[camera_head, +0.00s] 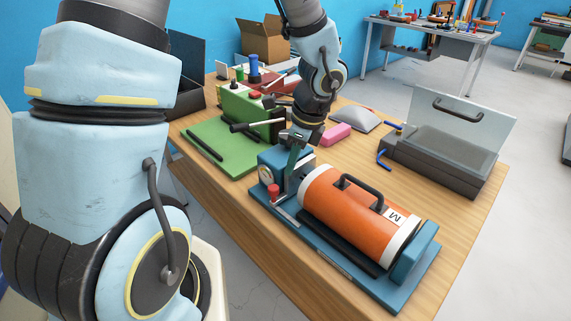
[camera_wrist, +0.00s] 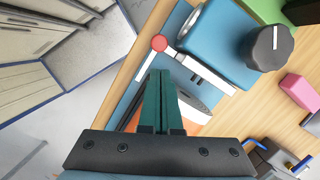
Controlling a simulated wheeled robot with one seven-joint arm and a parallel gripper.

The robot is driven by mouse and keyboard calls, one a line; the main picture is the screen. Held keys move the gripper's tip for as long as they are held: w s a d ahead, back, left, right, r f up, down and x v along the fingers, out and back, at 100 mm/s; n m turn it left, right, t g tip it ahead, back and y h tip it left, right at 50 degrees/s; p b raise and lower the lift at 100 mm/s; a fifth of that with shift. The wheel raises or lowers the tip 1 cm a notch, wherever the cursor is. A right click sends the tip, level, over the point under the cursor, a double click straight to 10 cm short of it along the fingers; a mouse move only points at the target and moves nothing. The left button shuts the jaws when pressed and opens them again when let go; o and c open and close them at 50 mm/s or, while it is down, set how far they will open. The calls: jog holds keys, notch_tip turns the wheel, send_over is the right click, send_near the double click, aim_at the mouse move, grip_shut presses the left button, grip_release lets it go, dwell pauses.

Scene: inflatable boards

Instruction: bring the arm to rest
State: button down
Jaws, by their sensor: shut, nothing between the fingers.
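My gripper (camera_head: 297,140) points down above the left end of a blue machine (camera_head: 275,166) on the wooden table. In the wrist view my gripper (camera_wrist: 160,75) shows its two dark green fingers together with nothing between them. An orange cylinder (camera_head: 345,212) with a black handle and a white "M" label lies on the machine's blue base. A red knob (camera_head: 273,192) stands at the base's left end and also shows just past the fingertips in the wrist view (camera_wrist: 159,43). I cannot tell whether the fingers touch the machine.
A green board (camera_head: 205,140) with a black bar lies at the left. A grey case (camera_head: 440,150) with a raised clear lid stands at the right. The table's front right (camera_head: 465,225) is bare.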

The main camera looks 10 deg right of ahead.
jog(key=a+r+n+h+b, duration=0.1)
jog(key=a+r+n, duration=0.2)
jog(key=a+n, duration=0.8)
jog(key=a+r+n+h+b, duration=0.1)
jog(key=a+r+n, duration=0.2)
jog(key=a+n, duration=0.7)
jog(key=n, duration=0.2)
jog(key=shift+w+a+n+h+b, duration=0.3)
jog(key=shift+a+n, duration=0.1)
